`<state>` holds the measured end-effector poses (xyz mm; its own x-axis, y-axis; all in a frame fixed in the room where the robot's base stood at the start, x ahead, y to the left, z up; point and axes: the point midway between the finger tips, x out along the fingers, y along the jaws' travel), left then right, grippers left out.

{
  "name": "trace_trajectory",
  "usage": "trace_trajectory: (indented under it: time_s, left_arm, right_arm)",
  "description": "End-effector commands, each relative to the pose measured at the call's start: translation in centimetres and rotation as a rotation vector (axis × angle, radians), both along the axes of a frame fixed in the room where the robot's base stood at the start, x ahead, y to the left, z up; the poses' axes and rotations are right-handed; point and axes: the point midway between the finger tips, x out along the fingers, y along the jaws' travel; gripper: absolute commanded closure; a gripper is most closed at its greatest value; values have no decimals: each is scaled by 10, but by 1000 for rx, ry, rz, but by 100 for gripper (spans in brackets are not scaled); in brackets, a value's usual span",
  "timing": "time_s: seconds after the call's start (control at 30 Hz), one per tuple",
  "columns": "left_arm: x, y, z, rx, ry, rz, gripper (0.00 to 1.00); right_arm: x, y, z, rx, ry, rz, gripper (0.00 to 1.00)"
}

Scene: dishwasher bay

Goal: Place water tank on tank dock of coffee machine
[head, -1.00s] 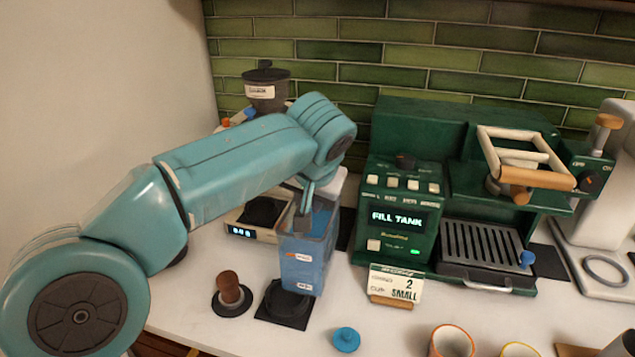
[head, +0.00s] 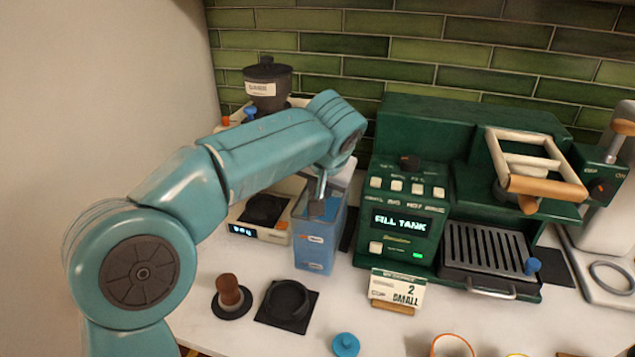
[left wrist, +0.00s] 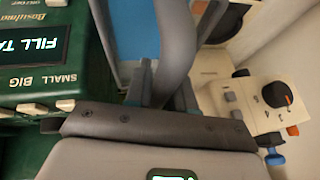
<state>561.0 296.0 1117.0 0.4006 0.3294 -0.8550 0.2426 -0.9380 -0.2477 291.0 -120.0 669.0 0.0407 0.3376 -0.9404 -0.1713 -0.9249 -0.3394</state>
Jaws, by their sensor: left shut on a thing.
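The water tank (head: 316,247) is a clear, blue-tinted box standing upright left of the coffee machine. My left gripper (head: 318,207) is shut on its upper part; the exact grip is partly hidden by my own wrist. In the left wrist view the blue tank (left wrist: 134,40) shows behind the gripper fingers (left wrist: 160,85). The green coffee machine (head: 405,217) has a display reading "FILL TANK" and stands just right of the tank. I cannot make out the tank dock for certain. My right gripper is not in view.
A scale (head: 243,236) and a grinder (head: 268,85) stand left of and behind the tank. A tamper (head: 229,292), a black round-topped mat (head: 287,303), an order card (head: 397,290) and a blue knob (head: 345,344) lie in front. Cups stand at the front edge.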

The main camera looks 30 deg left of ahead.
Motion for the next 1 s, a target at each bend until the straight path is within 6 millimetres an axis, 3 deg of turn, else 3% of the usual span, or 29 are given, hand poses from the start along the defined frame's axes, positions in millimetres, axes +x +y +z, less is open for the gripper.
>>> trace_trajectory:
  time_s: [0.6,1.0]
  left_arm:
    - [66,18,-2,1,-4,0,100]
    - [99,26,-2,0,-4,1,100]
  right_arm:
    - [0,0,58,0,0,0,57]
    - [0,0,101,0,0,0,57]
